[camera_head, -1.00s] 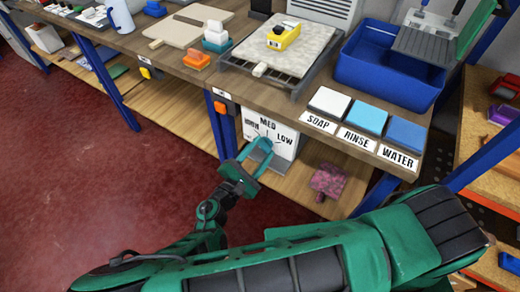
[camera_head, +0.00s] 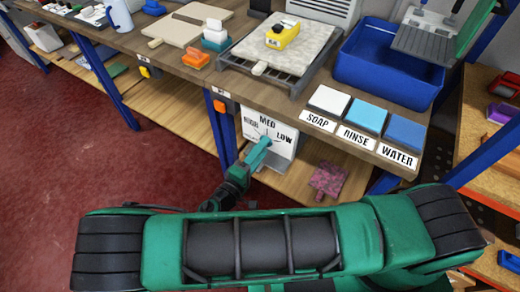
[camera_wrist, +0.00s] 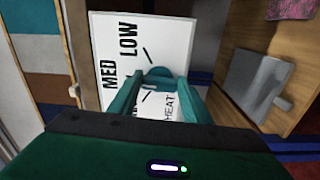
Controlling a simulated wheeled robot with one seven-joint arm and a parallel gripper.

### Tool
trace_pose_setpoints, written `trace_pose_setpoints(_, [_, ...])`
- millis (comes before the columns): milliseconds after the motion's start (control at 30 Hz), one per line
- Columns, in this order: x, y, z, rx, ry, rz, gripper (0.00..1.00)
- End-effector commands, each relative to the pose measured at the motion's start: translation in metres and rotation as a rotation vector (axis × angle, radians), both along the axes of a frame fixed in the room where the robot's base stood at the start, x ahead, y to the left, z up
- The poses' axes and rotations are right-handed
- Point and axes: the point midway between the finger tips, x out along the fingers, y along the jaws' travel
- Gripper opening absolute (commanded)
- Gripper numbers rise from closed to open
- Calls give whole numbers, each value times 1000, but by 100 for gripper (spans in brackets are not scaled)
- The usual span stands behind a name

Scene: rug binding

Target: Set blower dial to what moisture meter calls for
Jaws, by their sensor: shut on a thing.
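The blower's white dial panel (camera_head: 285,146) stands on the lower shelf under the bench, marked HIGH, MED and LOW. In the wrist view the panel (camera_wrist: 128,62) shows MED, LOW and HEAT, turned on its side. My gripper (camera_head: 265,143) reaches the middle of the panel and is shut on the dial knob. It also shows in the wrist view (camera_wrist: 160,78), its teal fingers meeting the panel. The knob is mostly hidden by the fingers, and I cannot tell its setting. The yellow moisture meter (camera_head: 283,36) lies on a pale rug (camera_head: 310,42); its reading is too small to read.
Above the panel is the bench edge, with SOAP (camera_head: 318,121), RINSE and WATER pads and a blue tub (camera_head: 375,75). A blue bench leg (camera_head: 221,130) stands left of the panel. A pink patterned piece (camera_head: 327,180) lies to its right. Red floor lies open at left.

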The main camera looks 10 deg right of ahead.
Motion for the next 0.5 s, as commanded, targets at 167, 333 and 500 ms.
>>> trace_pose_setpoints(167, [-1,1,-4,132,-94,0,21])
trace_pose_setpoints(333, [-1,1,-6,259,-193,-1,21])
trace_pose_setpoints(500, [-1,1,-7,386,-290,-3,21])
